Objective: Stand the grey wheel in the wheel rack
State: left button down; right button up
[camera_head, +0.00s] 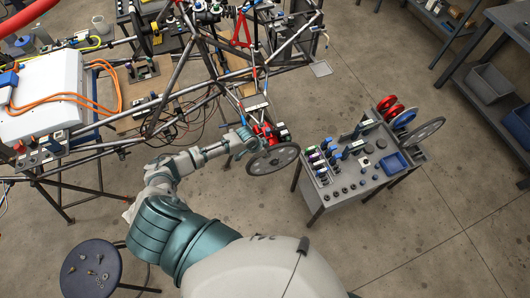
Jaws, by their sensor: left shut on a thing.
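My left gripper (247,142) is shut on a grey spoked wheel (273,160) at its left rim. The wheel is held tilted, between the tube chassis and the small grey tool table. The wheel rack is at the right end of that table, mostly hidden by the wheels in it. Red wheels (389,106), a blue wheel (404,119) and another grey wheel (428,129) stand there in a row. The held wheel is well to the left of the rack. My right gripper is not in view.
The tool table (345,197) holds several bottles, tools and a blue tray (391,164). The tube chassis (170,98) fills the upper left. A round stool (90,268) stands at lower left. Shelves with grey bins (490,84) are at right. Floor right of the table is clear.

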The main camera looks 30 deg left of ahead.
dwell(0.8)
pick_arm(q)
jog(key=shift+s+d, duration=0.8)
jog(key=shift+d, duration=0.15)
jog(key=shift+s+d, duration=0.75)
jog(key=shift+d, duration=0.2)
jog(key=shift+r, duration=0.1)
jog(key=shift+w+d+r+g+y, duration=0.2)
jog(key=shift+w+d+g+y, duration=0.25)
jog(key=shift+w+d+g, duration=0.1)
jog(key=shift+w+d+r+g+y, duration=0.15)
jog(key=shift+w+d+g+y, duration=0.3)
jog(key=shift+w+g, duration=0.1)
jog(key=shift+a, duration=0.1)
jog(key=shift+w+d+g+y, duration=0.5)
jog(key=shift+w+g, duration=0.1)
jog(key=shift+g, duration=0.1)
